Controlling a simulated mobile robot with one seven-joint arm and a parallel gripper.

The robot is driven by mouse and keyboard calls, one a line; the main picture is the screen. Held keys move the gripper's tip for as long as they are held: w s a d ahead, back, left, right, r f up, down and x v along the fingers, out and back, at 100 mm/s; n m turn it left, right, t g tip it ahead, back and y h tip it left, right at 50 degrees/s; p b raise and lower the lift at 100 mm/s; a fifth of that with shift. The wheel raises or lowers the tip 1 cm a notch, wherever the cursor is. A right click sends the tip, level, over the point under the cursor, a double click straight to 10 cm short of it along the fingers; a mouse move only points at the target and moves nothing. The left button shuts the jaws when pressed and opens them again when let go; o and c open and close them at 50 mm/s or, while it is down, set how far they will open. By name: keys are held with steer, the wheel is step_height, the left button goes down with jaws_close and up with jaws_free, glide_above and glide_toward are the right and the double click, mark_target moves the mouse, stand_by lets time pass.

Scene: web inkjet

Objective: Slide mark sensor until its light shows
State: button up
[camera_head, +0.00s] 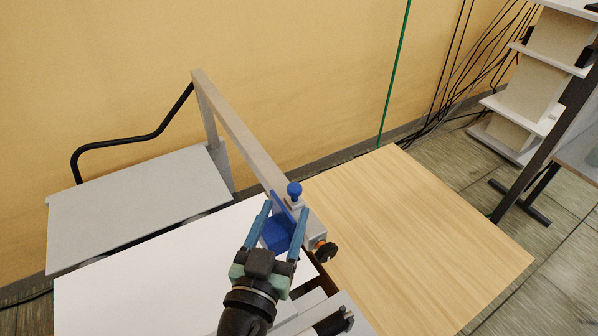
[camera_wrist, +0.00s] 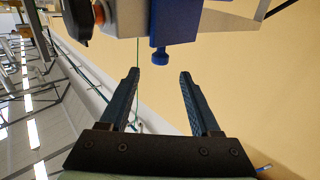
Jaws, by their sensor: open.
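The mark sensor is a blue block (camera_head: 279,232) on a grey bracket at the near end of a long beam (camera_head: 240,130). A blue knob (camera_head: 294,189) stands on the bracket. In the wrist view, the blue block (camera_wrist: 177,22) and its knob (camera_wrist: 160,57) are at the top. My gripper (camera_head: 285,208) is at the sensor, its two blue fingers apart. In the wrist view my gripper (camera_wrist: 160,75) is open and empty, with the knob just beyond and between the fingertips. I see no lit light; the sensor's far faces are hidden.
A black knob (camera_head: 326,252) sits at the beam's near end. A white surface (camera_head: 150,265) lies below, with a grey panel (camera_head: 135,198) at left and a wooden tabletop (camera_head: 420,240) at right. A curved black bar (camera_head: 125,142) rises at the back left. Shelves stand at far right.

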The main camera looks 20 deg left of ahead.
steer(key=w+a+p, duration=0.1)
steer(key=w+p, duration=0.1)
steer(key=w, duration=0.8)
steer(key=shift+a, duration=0.1)
jaws_close()
stand_by(1.2)
